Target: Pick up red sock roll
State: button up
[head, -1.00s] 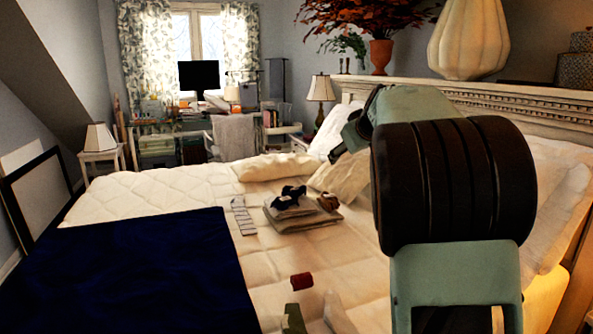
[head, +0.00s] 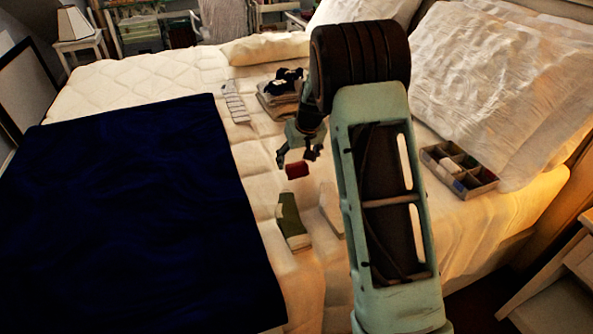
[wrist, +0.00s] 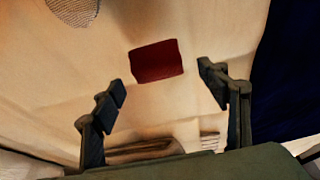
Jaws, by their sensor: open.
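The red sock roll (head: 297,170) lies on the cream bedspread near the middle of the bed in the head view. In the wrist view the red sock roll (wrist: 157,61) shows whole, ahead of the fingertips and between their lines. My gripper (head: 297,160) is just above and beside it in the head view. In the wrist view my gripper (wrist: 161,83) is open, with its two fingers wide apart and nothing between them. I cannot tell the exact height of the fingers above the bed.
A dark blue blanket (head: 130,210) covers the bed's left side. A green folded item (head: 291,222) lies in front of the roll. A grey folded pile (head: 280,97) with dark socks lies behind. A divided box (head: 459,172) sits at right, near the pillows (head: 510,80).

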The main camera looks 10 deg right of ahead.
aim_at(297, 163)
jog(key=x, duration=0.5)
jog(key=shift+s+d+b, duration=0.1)
jog(key=shift+b, duration=0.3)
jog(key=c, duration=1)
jog(key=shift+r, duration=0.2)
